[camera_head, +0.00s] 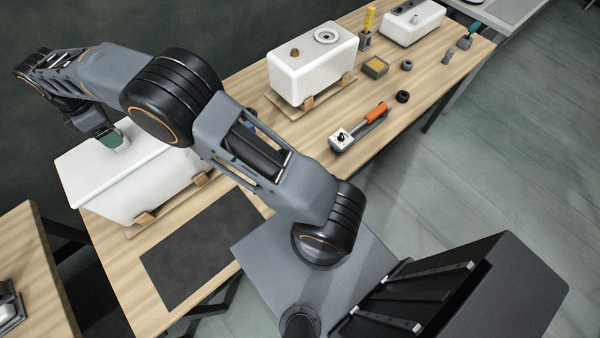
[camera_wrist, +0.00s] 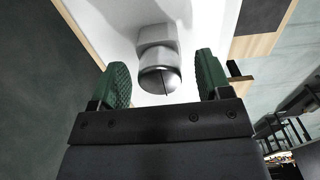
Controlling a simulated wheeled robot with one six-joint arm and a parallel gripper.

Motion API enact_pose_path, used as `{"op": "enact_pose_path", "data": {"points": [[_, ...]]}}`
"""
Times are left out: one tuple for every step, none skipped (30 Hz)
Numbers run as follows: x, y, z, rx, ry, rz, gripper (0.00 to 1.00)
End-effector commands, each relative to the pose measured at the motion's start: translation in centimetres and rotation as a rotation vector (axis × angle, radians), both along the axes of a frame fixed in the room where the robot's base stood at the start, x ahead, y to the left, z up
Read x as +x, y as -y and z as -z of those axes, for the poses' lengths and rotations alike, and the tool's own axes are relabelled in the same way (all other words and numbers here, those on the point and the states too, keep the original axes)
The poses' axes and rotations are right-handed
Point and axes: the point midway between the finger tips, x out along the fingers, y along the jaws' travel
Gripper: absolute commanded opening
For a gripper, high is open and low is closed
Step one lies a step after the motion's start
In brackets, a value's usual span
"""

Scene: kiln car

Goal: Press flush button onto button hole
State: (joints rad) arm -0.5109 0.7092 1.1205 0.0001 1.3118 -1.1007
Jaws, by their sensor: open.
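A shiny silver piece (camera_wrist: 160,78) with a rounded end and an angular collar shows between the pads, with a gap on both sides. It lies against the white cistern surface (camera_wrist: 115,18). I cannot tell whether this piece is the flush button. The button hole cannot be made out on this cistern; my arm covers part of it.
A second white cistern (camera_head: 300,75) with a round ring (camera_head: 327,36) and a brown knob (camera_head: 295,52) stands on the wooden bench (camera_head: 235,90). An orange-handled tool (camera_head: 375,113) and small parts lie to its right. A dark mat (camera_head: 200,250) lies bare in front.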

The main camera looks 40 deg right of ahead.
Motion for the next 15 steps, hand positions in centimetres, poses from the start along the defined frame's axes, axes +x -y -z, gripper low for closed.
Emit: {"op": "enact_pose_path", "data": {"points": [[0.0,0.0,0.0,0.000,0.000,0.000,0.71],[0.0,0.0,0.0,0.000,0.000,0.000,0.71],[0.0,0.0,0.0,0.000,0.000,0.000,0.71],[0.0,0.0,-0.1,0.000,0.000,0.000,0.71],[0.0,0.0,-0.1,0.000,0.000,0.000,0.71],[0.0,0.0,-0.3,0.000,0.001,0.000,0.71],[0.0,0.0,-0.4,0.000,0.001,0.000,0.71],[0.0,0.0,-0.5,0.000,0.001,0.000,0.71],[0.0,0.0,-0.7,0.000,0.001,0.000,0.71],[0.0,0.0,-0.8,0.000,0.001,0.000,0.71],[0.0,0.0,-1.0,0.000,0.001,0.000,0.71],[0.0,0.0,-1.1,0.000,0.001,0.000,0.71],[0.0,0.0,-1.3,0.000,0.001,0.000,0.71],[0.0,0.0,-1.4,0.000,0.001,0.000,0.71],[0.0,0.0,-1.5,0.000,0.001,0.000,0.71]]}}
